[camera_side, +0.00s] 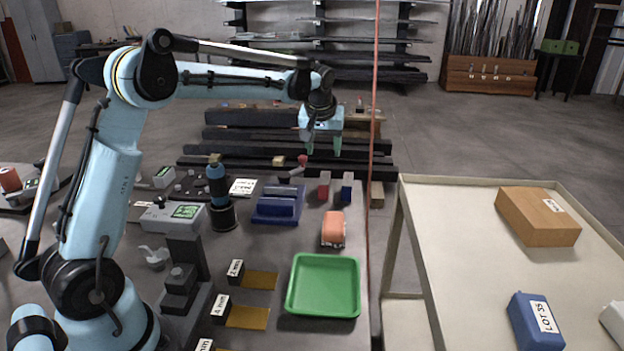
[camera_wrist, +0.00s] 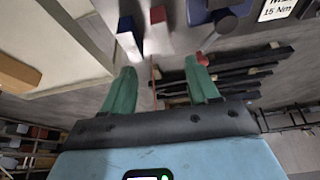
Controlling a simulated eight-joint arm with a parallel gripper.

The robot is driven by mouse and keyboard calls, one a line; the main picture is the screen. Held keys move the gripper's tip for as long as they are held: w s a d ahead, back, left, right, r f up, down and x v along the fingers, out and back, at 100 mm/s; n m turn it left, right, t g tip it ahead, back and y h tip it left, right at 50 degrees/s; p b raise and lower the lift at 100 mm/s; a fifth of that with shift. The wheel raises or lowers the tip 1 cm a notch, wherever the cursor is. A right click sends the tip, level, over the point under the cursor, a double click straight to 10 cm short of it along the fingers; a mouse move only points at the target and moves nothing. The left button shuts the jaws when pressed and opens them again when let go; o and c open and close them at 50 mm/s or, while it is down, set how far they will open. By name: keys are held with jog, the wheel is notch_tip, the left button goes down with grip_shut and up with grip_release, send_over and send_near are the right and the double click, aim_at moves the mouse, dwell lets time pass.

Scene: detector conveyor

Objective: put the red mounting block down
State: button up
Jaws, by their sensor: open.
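The red mounting block (camera_side: 324,187) stands upright near the table's back right corner, left of a similar blue block (camera_side: 347,186). In the wrist view, the red block (camera_wrist: 158,15) and the blue block (camera_wrist: 126,26) show near the top edge, beyond my fingertips. My gripper (camera_side: 323,148) hangs with its green fingers pointing down, higher in the side picture than the red block and apart from it. In the wrist view, my gripper (camera_wrist: 160,70) has its fingers spread with nothing between them.
A blue holder (camera_side: 279,205) stands left of the blocks, with a red-tipped part (camera_side: 302,160) behind it. An orange item (camera_side: 333,229) and a green tray (camera_side: 323,286) lie nearer the front. A thin red vertical line (camera_side: 373,130) passes right of my gripper. A cart (camera_side: 450,230) stands right.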

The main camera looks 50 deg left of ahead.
aim_at(324, 177)
jog(key=shift+n, duration=0.3)
jog(key=x, duration=0.6)
jog(key=a+x, duration=0.1)
jog(key=x, duration=0.2)
jog(key=shift+w+r, duration=0.25)
jog(key=shift+x, duration=2.7)
jog(key=shift+s+d+f, duration=0.1)
jog(key=shift+s+d, duration=0.05)
jog(key=shift+s, duration=0.05)
grip_shut()
